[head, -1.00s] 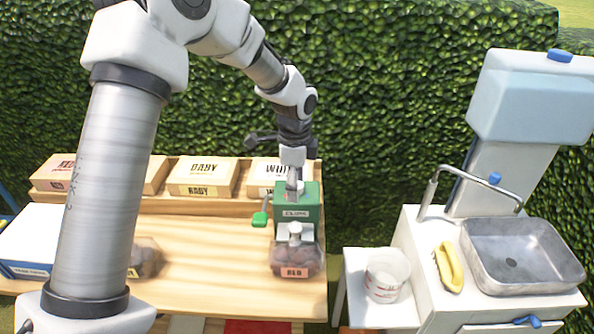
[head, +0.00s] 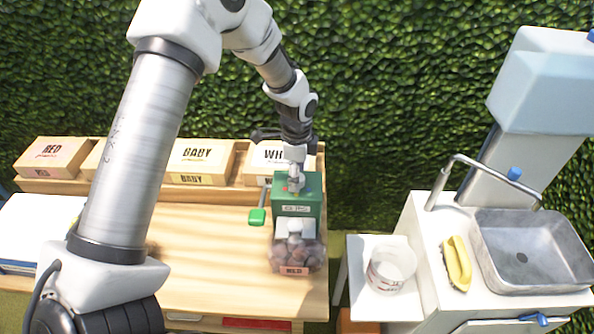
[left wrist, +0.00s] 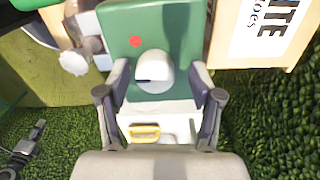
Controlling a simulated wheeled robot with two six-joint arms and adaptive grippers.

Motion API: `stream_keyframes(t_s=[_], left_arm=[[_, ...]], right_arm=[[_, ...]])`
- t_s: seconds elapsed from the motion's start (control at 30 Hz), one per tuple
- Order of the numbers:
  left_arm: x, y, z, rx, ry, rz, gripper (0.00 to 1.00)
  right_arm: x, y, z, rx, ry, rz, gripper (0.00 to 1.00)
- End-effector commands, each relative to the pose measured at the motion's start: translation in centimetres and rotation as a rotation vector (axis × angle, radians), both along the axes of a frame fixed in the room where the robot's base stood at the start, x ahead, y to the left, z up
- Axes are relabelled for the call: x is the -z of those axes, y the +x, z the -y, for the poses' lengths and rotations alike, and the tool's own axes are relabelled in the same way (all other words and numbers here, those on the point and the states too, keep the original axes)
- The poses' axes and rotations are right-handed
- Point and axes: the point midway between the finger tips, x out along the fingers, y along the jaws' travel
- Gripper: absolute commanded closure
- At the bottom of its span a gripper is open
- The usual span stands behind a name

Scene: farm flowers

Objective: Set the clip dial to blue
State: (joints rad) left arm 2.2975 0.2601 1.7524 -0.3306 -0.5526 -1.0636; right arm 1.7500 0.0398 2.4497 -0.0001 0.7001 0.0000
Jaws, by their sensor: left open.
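The green clip machine (head: 312,208) stands at the right end of the wooden table. Its pale round dial (left wrist: 154,70) is in the left wrist view, on the green face. A red dot (left wrist: 135,41) shows beside the dial; no blue mark is visible, and I cannot tell its setting. My left gripper (left wrist: 160,84) is open, with one finger on each side of the dial. I cannot tell whether the fingers touch it. In the head view my left gripper (head: 296,184) is above the machine and covers the dial. My right gripper is not in view.
A green lever (head: 257,216) sticks out left of the machine. A filled clear bag (head: 297,256) sits at its front. Labelled boxes (head: 200,160) line the table's back. A sink cart (head: 430,240) with a yellow brush (head: 456,263) and a white bucket (head: 389,268) stand right.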

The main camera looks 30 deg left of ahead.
Motion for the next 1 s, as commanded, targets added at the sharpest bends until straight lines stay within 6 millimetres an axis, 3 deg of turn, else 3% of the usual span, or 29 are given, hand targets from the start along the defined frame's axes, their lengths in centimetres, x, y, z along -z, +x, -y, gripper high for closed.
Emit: stream_keyframes(t_s=[0.13,0.3,1.0], left_arm=[[-0.03,0.01,0.00,0.000,0.000,0.001,0.34],[-0.02,-0.02,0.01,0.000,0.000,-0.001,0.94],[0.34,-0.33,0.05,-0.010,0.000,-0.011,0.94]], right_arm=[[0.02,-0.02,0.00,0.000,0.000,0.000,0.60],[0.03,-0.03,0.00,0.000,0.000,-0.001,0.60],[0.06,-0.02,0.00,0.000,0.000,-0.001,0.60]])
